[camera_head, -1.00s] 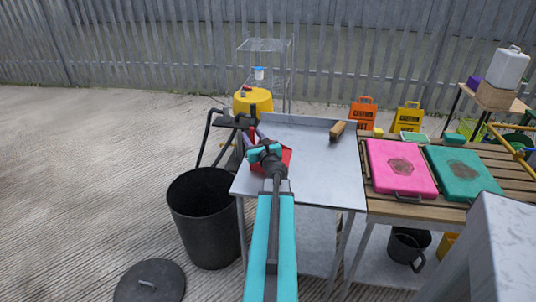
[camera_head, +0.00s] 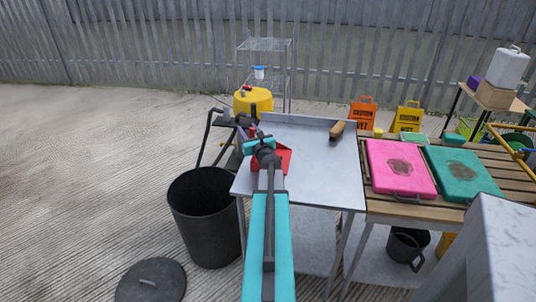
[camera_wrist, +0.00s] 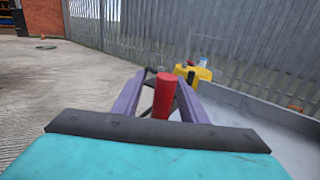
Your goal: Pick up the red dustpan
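The red dustpan (camera_head: 284,158) lies on the metal table (camera_head: 318,165), near its left side. My arm and wrist hide part of it in the head view. In the wrist view its upright red handle (camera_wrist: 162,96) stands between the two purple fingers of my gripper (camera_wrist: 161,92). The fingers are spread, with a visible gap to the handle on the left side, so the gripper looks open around it. Contact on the right side is hard to tell. In the head view my gripper (camera_head: 253,128) is small and partly hidden by my wrist.
A black bin (camera_head: 204,215) stands left of the table. A wooden-handled brush (camera_head: 337,130) lies at the table's back. A slatted table with a pink case (camera_head: 400,170) and a green case (camera_head: 462,172) adjoins on the right. A yellow container (camera_head: 253,101) stands behind.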

